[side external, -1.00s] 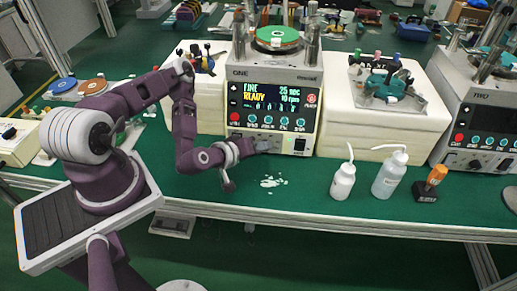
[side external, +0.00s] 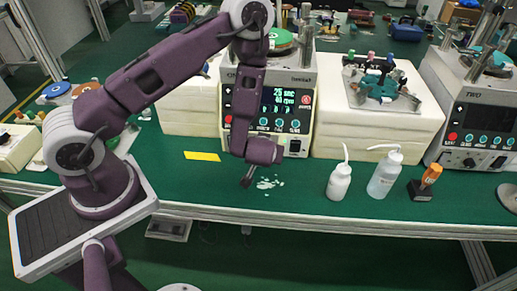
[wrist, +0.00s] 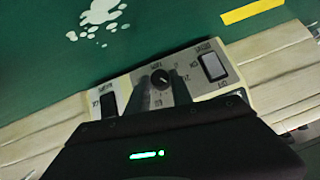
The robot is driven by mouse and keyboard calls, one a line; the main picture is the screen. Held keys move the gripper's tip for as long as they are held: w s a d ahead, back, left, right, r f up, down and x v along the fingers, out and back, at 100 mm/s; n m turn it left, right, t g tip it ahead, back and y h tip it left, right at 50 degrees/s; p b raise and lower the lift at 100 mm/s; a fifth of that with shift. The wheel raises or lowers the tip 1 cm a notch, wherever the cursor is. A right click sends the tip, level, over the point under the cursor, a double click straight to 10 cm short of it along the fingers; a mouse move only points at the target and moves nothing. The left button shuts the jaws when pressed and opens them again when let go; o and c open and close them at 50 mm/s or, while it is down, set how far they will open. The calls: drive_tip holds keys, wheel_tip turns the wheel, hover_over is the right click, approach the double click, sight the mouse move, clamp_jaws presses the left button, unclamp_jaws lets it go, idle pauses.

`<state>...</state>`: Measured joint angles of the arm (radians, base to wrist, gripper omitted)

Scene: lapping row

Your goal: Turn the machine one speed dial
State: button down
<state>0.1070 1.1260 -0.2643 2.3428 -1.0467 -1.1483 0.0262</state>
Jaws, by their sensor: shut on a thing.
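Machine one (side external: 303,62) stands at the back centre in the side view, its dark screen (side external: 287,98) partly covered by my arm. The visible screen text appears to read 25 sec and about 40 rpm. In the wrist view its speed dial (wrist: 161,77) is a small round black knob with a pale mark, set in the front panel (wrist: 184,98). My gripper (wrist: 160,88) has one finger on each side of the dial and is shut on it. In the side view my arm hides the dial and fingertips.
Rocker switches flank the dial, one (wrist: 213,66) on the right and one (wrist: 107,106) on the left. White splotches (side external: 268,183) and a yellow strip (side external: 202,156) lie on the green bench. Two bottles (side external: 339,182) (side external: 385,175) and machine two (side external: 478,112) stand to the right.

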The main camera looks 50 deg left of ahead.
drive_tip(key=shift+w+d+f+m+g+y, duration=0.1)
drive_tip(key=shift+w+d+m+g+y, duration=0.1)
drive_tip(key=shift+m+g+y, duration=0.35)
drive_tip(key=shift+s, duration=0.1)
drive_tip(key=c, duration=1.1)
unclamp_jaws()
drive_tip(key=shift+y, duration=0.25)
drive_tip(key=shift+c, duration=0.2)
drive_tip(key=v, duration=0.7)
